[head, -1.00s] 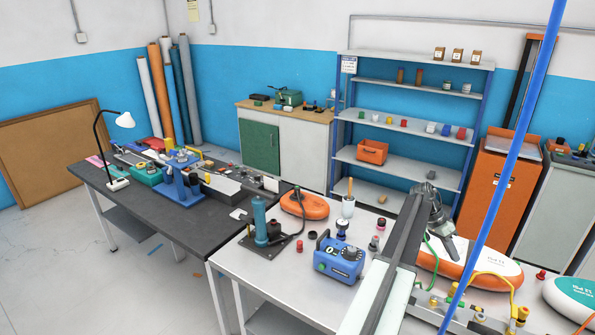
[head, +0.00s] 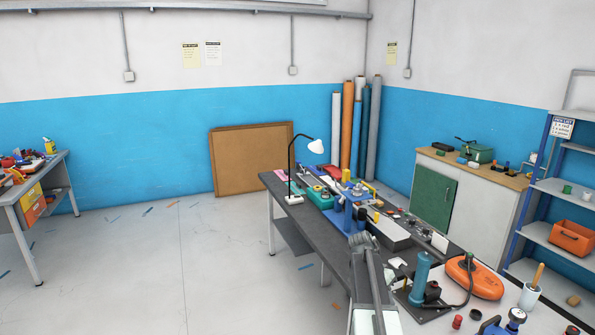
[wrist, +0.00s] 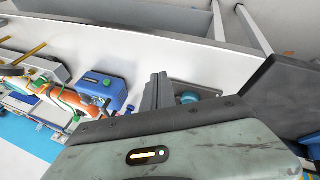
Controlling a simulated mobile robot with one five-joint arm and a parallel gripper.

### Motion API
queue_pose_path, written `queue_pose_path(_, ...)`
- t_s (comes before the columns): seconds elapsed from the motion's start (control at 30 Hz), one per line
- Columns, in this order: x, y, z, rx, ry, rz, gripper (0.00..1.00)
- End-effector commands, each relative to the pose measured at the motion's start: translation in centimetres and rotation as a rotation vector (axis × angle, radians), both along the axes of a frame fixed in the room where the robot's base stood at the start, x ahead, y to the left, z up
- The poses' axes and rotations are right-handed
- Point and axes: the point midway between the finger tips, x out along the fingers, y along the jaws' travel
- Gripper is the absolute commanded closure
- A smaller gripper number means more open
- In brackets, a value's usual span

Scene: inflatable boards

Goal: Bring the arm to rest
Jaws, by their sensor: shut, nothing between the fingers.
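My arm reaches up from the bottom of the head view, and my gripper (head: 362,241) shows at its far end in front of the dark workbench (head: 318,221). In the wrist view my gripper's fingers (wrist: 158,90) are closed together with nothing held. They are above the light table (wrist: 165,50), seen at a tilt. A blue device (wrist: 103,88) lies left of the fingers there. A teal cylinder (wrist: 188,98) shows partly behind them on the right. How far the fingers are from it, I cannot tell.
A desk lamp (head: 305,165) stands on the dark bench. The floor (head: 170,270) between is mostly clear.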

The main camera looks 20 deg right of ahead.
Motion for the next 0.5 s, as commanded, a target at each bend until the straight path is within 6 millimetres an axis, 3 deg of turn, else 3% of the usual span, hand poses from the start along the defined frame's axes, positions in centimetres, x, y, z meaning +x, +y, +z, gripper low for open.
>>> queue_pose_path(0.03, 1.5, 4.7, -0.2, 0.024, -0.003, 0.082, 1.00)
queue_pose_path(0.13, 3.9, 13.1, -0.7, 0.080, -0.006, 0.248, 1.00)
queue_pose_path(0.23, 4.8, 21.7, -1.2, 0.146, -0.003, 0.424, 1.00)
queue_pose_path(0.4, 3.1, 35.2, -2.0, 0.277, 0.013, 0.743, 1.00)
queue_pose_path(0.5, 0.3, 40.6, -2.4, 0.369, 0.019, 0.922, 1.00)
